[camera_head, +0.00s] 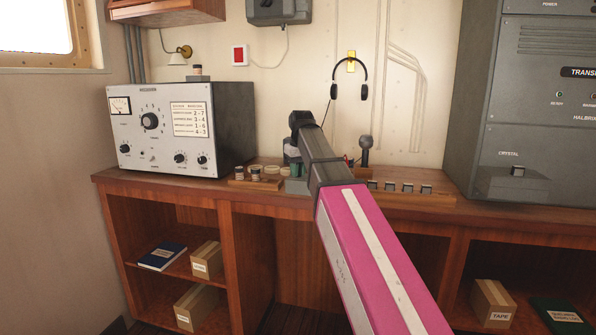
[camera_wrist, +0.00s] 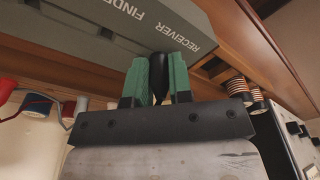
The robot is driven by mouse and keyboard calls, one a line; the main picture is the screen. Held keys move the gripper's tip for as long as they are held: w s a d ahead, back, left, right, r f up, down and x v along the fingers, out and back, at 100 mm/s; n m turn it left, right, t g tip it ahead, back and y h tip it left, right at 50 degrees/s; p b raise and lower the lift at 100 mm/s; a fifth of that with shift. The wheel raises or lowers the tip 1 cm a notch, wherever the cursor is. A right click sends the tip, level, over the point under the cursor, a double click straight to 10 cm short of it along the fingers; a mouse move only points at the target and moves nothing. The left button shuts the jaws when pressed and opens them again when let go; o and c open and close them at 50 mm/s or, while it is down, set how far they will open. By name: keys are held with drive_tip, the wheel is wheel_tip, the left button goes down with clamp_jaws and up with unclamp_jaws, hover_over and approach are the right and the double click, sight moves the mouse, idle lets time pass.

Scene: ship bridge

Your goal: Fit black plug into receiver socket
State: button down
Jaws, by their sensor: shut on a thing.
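My gripper (camera_wrist: 162,70) has two green fingers, shut on a black plug (camera_wrist: 160,84) that shows as a dark strip between them. The receiver (camera_wrist: 110,22) is a grey box lettered "RECEIVER" in the wrist view, and the fingertips are close to its lettered face. I cannot tell whether the plug touches it, and no socket opening is visible. In the head view my gripper's green part (camera_head: 298,170) shows just left of my arm, low over a small grey box (camera_head: 296,186) on the wooden counter. My arm hides part of this area.
A grey radio set (camera_head: 160,130) is farther left. A small microphone-like item (camera_head: 366,150) and a row of small blocks (camera_head: 408,188) lie to the right. Headphones (camera_head: 348,76) hang on the wall.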

drive_tip(key=c, duration=0.9)
unclamp_jaws()
drive_tip(key=shift+c, duration=0.2)
